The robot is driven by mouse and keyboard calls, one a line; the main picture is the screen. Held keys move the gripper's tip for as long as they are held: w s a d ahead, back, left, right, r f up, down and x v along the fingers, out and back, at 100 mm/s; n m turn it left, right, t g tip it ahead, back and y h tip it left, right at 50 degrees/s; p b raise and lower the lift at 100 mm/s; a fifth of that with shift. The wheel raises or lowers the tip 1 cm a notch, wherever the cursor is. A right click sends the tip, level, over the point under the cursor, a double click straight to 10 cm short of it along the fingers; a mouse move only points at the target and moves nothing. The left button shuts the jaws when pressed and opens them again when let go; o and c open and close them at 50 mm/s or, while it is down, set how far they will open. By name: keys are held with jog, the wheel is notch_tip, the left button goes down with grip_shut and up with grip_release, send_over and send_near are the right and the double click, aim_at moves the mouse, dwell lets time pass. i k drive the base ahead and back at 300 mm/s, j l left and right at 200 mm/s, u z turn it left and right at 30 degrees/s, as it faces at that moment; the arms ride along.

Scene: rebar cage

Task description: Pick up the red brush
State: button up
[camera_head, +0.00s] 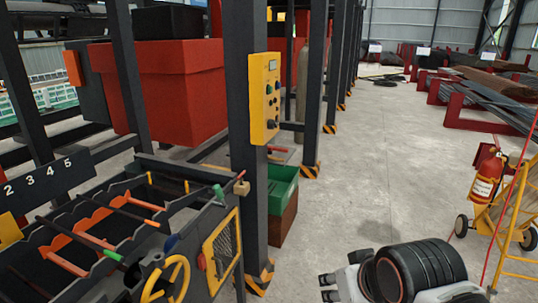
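I cannot make out a red brush for certain. A small red-orange bar (276,149) shows beside the dark post, above the green bin; it is too small to identify. My gripper (328,288) is at the bottom centre, to the right of the post and pointing left. Its two dark fingertips are apart with nothing visible between them. It is well away from the bar and the machine.
A dark machine with a yellow handwheel (166,280) and orange-handled rods fills the lower left. A post with a yellow control box (265,98) and a green bin (284,187) stand mid-picture. A fire extinguisher (487,177) is at right. The central floor is clear.

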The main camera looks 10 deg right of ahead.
aim_at(270, 149)
jog(key=i+u, duration=0.2)
jog(key=u, duration=3.05)
jog(key=z, duration=3.25)
jog(key=l+u, duration=0.1)
jog(key=u, duration=0.25)
jog(key=i+l+u, duration=0.1)
jog(key=u, duration=0.25)
jog(key=i+l+u, duration=0.1)
jog(key=u, duration=0.25)
jog(key=i+l+u, duration=0.3)
jog(key=l, duration=0.5)
jog(key=l+u, duration=0.3)
jog(key=l, duration=0.45)
jog(key=i+l+u, duration=0.1)
jog(key=l+u, duration=0.2)
jog(key=l, duration=0.6)
